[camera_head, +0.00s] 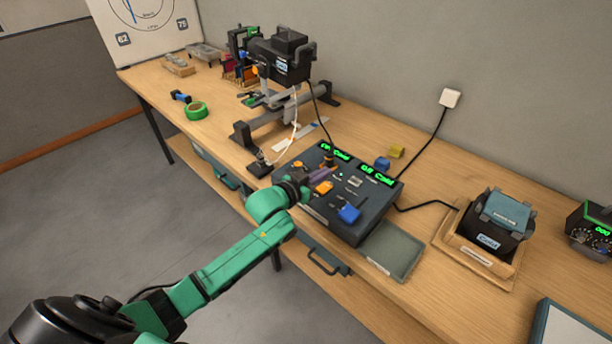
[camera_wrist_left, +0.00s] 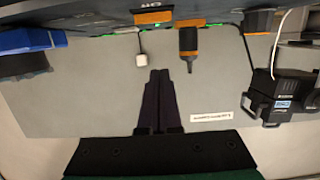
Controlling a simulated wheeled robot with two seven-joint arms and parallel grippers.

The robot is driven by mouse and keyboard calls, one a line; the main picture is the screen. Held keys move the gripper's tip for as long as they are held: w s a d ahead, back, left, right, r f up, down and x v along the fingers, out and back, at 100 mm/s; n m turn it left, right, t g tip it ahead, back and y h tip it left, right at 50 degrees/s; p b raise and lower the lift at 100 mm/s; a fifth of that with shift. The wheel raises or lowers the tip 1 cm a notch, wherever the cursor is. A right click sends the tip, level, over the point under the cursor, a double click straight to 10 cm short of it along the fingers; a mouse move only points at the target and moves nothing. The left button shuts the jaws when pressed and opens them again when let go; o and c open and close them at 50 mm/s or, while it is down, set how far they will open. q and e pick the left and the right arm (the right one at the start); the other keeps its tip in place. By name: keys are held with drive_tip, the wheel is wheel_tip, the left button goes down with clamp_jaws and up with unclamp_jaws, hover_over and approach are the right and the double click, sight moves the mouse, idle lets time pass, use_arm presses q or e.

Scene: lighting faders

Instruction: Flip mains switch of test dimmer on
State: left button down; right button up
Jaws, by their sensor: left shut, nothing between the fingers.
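The dark test dimmer (camera_head: 352,233) lies on the bench with two green displays. Orange and blue knobs stand on its top. In the head view my left gripper (camera_head: 328,173) is low over the dimmer, beside an orange knob (camera_head: 323,188). Its dark fingers (camera_wrist_left: 160,73) are shut and empty in the left wrist view. A black lever with an orange base (camera_wrist_left: 188,40) stands near the fingertips, apart from them in the picture. I cannot tell for certain whether it is the mains switch, or its position. My right gripper is not in view.
A blue knob (camera_head: 349,214) is at the dimmer's near side. A shallow grey tray (camera_head: 393,251) lies to its right. A lamp (camera_head: 280,57) on a stand is behind left. A boxed device (camera_head: 493,222) stands right. Cables run to a wall socket (camera_head: 450,97).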

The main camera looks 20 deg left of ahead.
use_arm(q)
drive_tip(key=b+v, duration=0.1)
drive_tip(key=v, duration=0.7)
drive_tip(key=shift+s+r, duration=0.3)
drive_tip(key=shift+r, duration=0.1)
drive_tip(key=shift+a, duration=0.1)
